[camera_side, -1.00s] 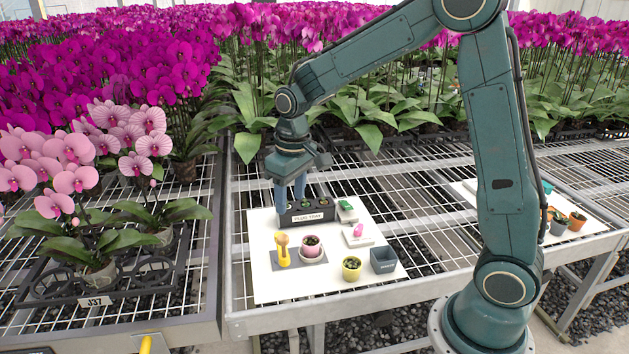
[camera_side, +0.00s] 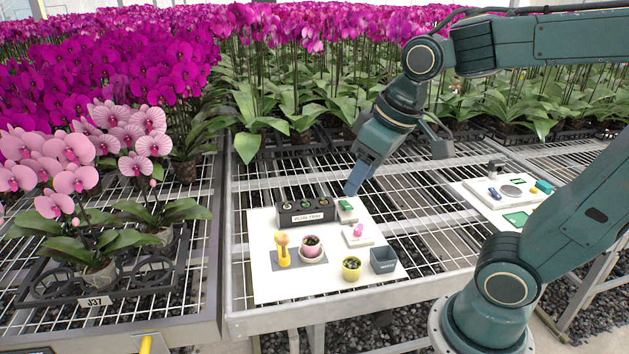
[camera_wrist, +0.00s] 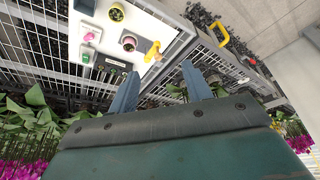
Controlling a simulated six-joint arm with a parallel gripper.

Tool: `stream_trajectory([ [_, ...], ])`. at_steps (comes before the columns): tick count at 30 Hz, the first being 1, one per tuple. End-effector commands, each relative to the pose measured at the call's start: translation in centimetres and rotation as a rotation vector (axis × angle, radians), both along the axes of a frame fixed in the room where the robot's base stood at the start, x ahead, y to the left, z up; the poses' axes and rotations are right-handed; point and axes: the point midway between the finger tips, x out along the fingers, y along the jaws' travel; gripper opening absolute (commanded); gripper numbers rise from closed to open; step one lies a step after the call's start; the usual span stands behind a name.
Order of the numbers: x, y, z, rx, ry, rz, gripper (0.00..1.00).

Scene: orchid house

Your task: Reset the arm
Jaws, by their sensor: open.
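My gripper (camera_side: 358,180) is raised above the back right corner of the white board, with its blue fingers pointing down. In the wrist view my gripper (camera_wrist: 158,84) shows two fingers spread apart with nothing between them. The white board (camera_side: 262,291) lies on the wire bench. On it are a dark plug tray (camera_side: 305,219), a yellow tool (camera_side: 283,250) on a grey mat, a pink pot on a saucer (camera_side: 312,249), a yellow pot (camera_side: 351,270), a grey bin (camera_side: 383,261), a pink item (camera_side: 358,231) and a green item (camera_side: 346,206) on small white pads.
A second white board (camera_side: 478,201) with small items lies to the right on the mesh bench. Dense magenta orchids (camera_side: 140,60) stand behind and left. Pink orchids (camera_side: 75,178) stand in a black rack at the front left. Bare mesh (camera_side: 430,200) lies between the boards.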

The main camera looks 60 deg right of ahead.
Motion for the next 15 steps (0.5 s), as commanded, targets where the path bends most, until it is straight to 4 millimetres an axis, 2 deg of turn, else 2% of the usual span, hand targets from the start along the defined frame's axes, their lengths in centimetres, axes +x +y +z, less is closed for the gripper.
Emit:
stream_trajectory([
  [6, -3.7, 0.3, 0.2, 0.003, -0.066, 0.002, 0.49],
  [15, -6.4, 0.5, -0.2, 0.007, -0.114, 0.002, 0.49],
])
